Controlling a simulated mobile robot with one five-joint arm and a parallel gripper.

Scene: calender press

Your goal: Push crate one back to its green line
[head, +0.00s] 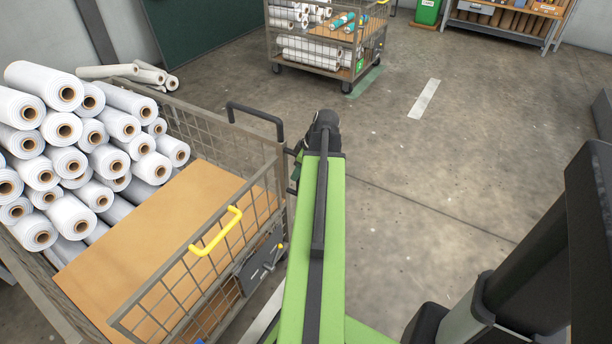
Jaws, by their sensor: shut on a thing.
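A large wire-mesh crate (183,98) with a wooden board inside stands close on the left, loaded with white rolls (72,215). It has a black handle (256,113) at its far right corner and a yellow handle (216,232) on its near gate. No number is readable on it. My gripper (296,160) is at the end of my green arm, beside the far right corner of this crate. It is shut on the black handle; its fingers are mostly hidden behind my arm. A green line (364,82) lies on the floor beside a second mesh crate (326,55).
The second crate stands at the back with rolls in it. A white floor mark (424,99) lies right of it. A green bin (428,11) and a shelf (500,28) of rolls stand at the back right. The floor ahead and right is clear.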

